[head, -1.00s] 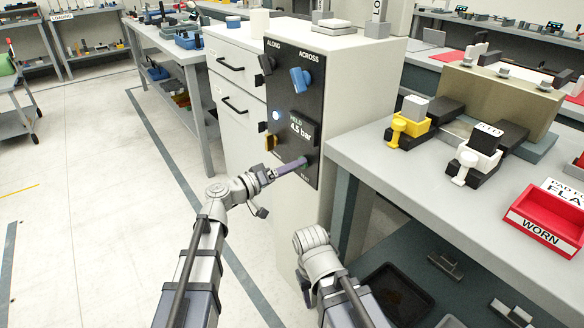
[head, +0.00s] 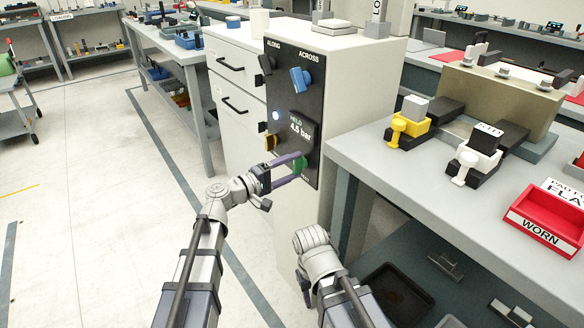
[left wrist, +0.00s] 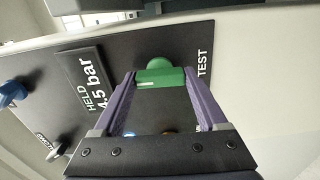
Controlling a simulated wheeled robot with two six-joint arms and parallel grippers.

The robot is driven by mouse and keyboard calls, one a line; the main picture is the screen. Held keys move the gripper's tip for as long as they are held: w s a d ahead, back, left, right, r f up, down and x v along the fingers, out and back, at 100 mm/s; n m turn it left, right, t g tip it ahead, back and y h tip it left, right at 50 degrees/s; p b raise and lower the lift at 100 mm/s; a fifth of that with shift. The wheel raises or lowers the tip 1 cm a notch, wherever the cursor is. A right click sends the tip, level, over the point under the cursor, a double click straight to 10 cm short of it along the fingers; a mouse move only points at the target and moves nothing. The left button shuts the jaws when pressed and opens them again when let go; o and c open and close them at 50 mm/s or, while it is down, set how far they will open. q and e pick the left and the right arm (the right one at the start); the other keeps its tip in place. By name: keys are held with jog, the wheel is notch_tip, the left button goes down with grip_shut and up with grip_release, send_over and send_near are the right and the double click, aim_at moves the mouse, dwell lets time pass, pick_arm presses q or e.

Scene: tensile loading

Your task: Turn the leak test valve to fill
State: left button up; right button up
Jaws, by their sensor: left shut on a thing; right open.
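The leak test valve has a green handle (head: 300,165) low on the dark panel (head: 285,90) of the white cabinet. My left gripper (head: 293,168) is shut on this handle, with one purple finger at each end of it. In the left wrist view the green handle (left wrist: 160,78) lies crosswise between the finger tips. The word TEST stands on the panel to its right there; another label is mostly hidden by a finger. The display (head: 300,128) reads HELD 4.5 bar. My right arm is low in the head view; its fingers are not visible.
A grey bench (head: 390,170) with clamp fixtures and a red WORN bin (head: 545,222) stands at right.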

dwell(0.3)
pick_arm(q)
jog(key=o, duration=1.3)
jog(key=shift+s+a, duration=0.1)
jog(key=v, duration=0.7)
jog(key=shift+s+a, duration=0.2)
